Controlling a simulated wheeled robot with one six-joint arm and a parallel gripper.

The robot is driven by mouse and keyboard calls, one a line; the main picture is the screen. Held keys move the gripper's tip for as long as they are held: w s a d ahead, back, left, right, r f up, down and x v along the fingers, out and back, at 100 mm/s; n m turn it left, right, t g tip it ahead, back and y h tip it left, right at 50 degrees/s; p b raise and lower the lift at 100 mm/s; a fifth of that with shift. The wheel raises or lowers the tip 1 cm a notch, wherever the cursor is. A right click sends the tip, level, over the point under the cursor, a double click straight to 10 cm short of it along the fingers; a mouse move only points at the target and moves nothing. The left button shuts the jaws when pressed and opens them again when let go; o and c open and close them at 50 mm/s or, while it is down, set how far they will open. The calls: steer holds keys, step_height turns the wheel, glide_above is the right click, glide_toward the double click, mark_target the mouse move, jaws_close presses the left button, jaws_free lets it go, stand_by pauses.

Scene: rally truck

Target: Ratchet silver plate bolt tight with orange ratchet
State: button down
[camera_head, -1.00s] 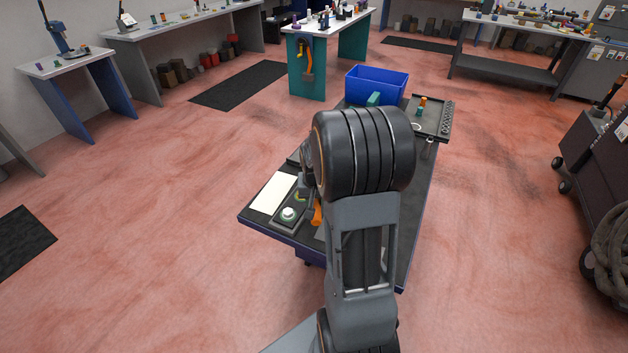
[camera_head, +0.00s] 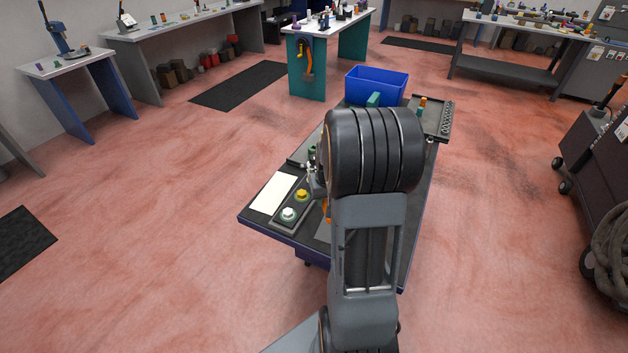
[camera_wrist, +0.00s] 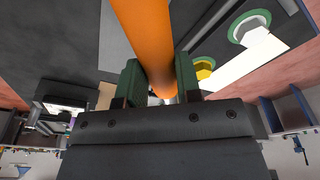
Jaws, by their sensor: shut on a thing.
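My gripper (camera_wrist: 155,90) is shut on the orange ratchet (camera_wrist: 147,38) in the wrist view, its green fingers on either side of the orange handle. The ratchet's head is out of that view. In the head view only a bit of orange (camera_head: 327,210) shows beside my arm, which hides most of the gripper. The silver bolt (camera_head: 289,213) stands on a dark plate at the near left of the table, with a yellow bolt (camera_head: 301,194) behind it. In the wrist view the silver bolt (camera_wrist: 262,45) and yellow bolt (camera_wrist: 204,68) are to the right of the ratchet, apart from it.
The dark work table (camera_head: 262,226) also bears a white sheet (camera_head: 273,193) left of the bolt plate. A blue bin (camera_head: 377,82) and a dark tray (camera_head: 432,116) are at its far end. My arm covers the table's middle. The red floor around is open.

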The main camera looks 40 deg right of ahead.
steer(key=shift+w+a+m, duration=0.3)
steer(key=shift+a+m, duration=0.1)
steer(key=shift+a, duration=0.15)
steer(key=shift+w+a+m, duration=0.25)
steer(key=shift+a+m, duration=0.15)
steer(key=shift+a, duration=0.1)
steer(key=shift+a, duration=0.15)
steer(key=shift+w+a+m, duration=0.8)
steer(key=shift+a+m, duration=0.2)
steer(key=shift+a, duration=0.05)
steer(key=shift+w+a, duration=0.1)
steer(key=shift+w+a+m+h+b, duration=0.3)
steer(key=shift+w+a+m+b, duration=0.25)
steer(key=shift+w+a+m, duration=0.4)
steer(key=shift+w, duration=0.1)
